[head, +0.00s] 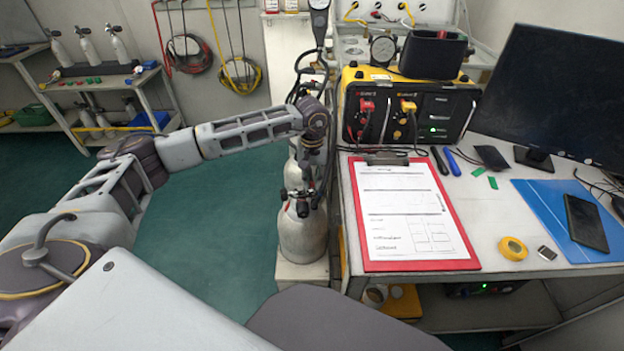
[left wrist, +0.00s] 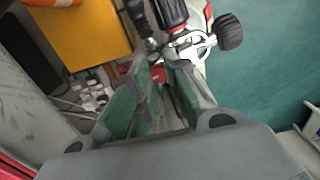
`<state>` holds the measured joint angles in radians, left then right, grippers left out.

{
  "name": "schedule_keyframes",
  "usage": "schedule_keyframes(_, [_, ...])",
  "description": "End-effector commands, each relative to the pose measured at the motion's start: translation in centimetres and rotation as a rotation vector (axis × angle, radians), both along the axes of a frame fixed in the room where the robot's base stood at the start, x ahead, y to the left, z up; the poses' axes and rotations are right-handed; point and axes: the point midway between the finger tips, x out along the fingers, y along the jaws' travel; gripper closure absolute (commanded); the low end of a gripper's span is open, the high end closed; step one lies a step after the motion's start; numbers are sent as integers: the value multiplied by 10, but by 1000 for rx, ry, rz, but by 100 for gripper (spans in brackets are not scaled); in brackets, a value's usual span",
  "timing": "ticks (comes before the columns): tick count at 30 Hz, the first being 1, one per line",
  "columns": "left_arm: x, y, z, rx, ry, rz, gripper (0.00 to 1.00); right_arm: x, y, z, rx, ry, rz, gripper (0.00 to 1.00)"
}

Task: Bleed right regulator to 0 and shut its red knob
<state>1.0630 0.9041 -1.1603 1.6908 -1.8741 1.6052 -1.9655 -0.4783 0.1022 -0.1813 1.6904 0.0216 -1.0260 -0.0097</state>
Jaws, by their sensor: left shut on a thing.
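My left arm reaches across to the gas cylinders beside the bench, and its gripper points down there, largely hidden by the wrist in the head view. In the left wrist view the green-padded fingers of my left gripper (left wrist: 165,78) are closed on a small red part, seemingly the red knob (left wrist: 158,73), mostly hidden between the fingertips. A chrome valve body (left wrist: 190,46) with a black round knob (left wrist: 229,32) lies just past the fingertips. The nearer grey cylinder (head: 303,235) stands upright below the arm. No regulator reading is legible. My right gripper is out of view.
The bench holds a red clipboard (head: 365,262), a yellow-black panel case (head: 455,112), a round gauge (head: 383,49) and a monitor (head: 555,95). A black hose (head: 302,62) runs beside my left wrist. Green floor (head: 235,215) is clear left of the cylinders.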

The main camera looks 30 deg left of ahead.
Motion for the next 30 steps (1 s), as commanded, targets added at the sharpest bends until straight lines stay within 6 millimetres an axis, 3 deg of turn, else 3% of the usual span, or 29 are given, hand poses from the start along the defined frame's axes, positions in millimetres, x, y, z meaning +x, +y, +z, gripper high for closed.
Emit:
schedule_keyframes(7, [0, 0, 1, 0, -1, 0, 100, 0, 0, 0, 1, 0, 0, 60])
schedule_keyframes(8, [0, 0, 1, 0, -1, 1, 80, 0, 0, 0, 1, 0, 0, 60])
schedule_keyframes(13, [0, 0, 0, 0, -1, 1, 60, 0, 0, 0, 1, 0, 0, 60])
schedule_keyframes(23, [0, 0, 1, 0, 0, 1, 60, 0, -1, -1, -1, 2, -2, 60])
schedule_keyframes(30, [1, 0, 12, 0, -1, 1, 60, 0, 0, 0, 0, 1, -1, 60])
